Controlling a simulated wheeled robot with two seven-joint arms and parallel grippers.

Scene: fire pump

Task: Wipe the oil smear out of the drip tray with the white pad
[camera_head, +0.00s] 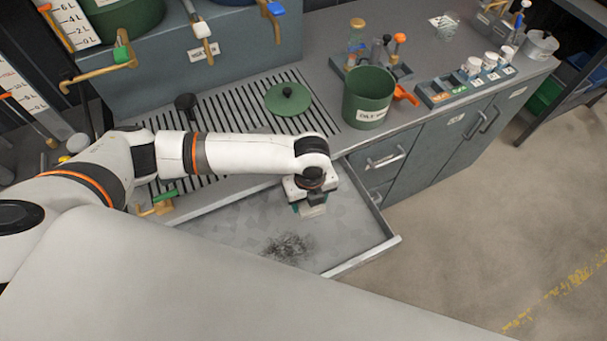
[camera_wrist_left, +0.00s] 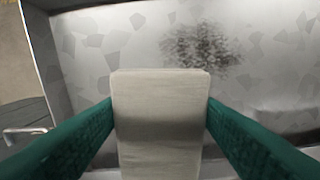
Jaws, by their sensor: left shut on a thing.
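The drip tray (camera_head: 355,262) is a shallow grey metal drawer, pulled out from under the bench. A dark oil smear (camera_head: 287,248) lies on its floor towards the near side; it also shows in the left wrist view (camera_wrist_left: 202,48). My left gripper (camera_head: 312,208) is over the tray, beyond the smear and a little to its right in the head view. Its green fingers are shut on the white pad (camera_wrist_left: 160,120), one finger on each side. I cannot tell whether the pad touches the tray floor. My right gripper is not in view.
A slotted grate (camera_head: 230,117) with a green lid (camera_head: 288,98) lies on the bench behind the tray. A green bucket (camera_head: 368,97) stands to its right. A rack of small jars (camera_head: 470,82) is further right. The tray's raised rim (camera_head: 363,257) surrounds its floor. Open floor lies to the right.

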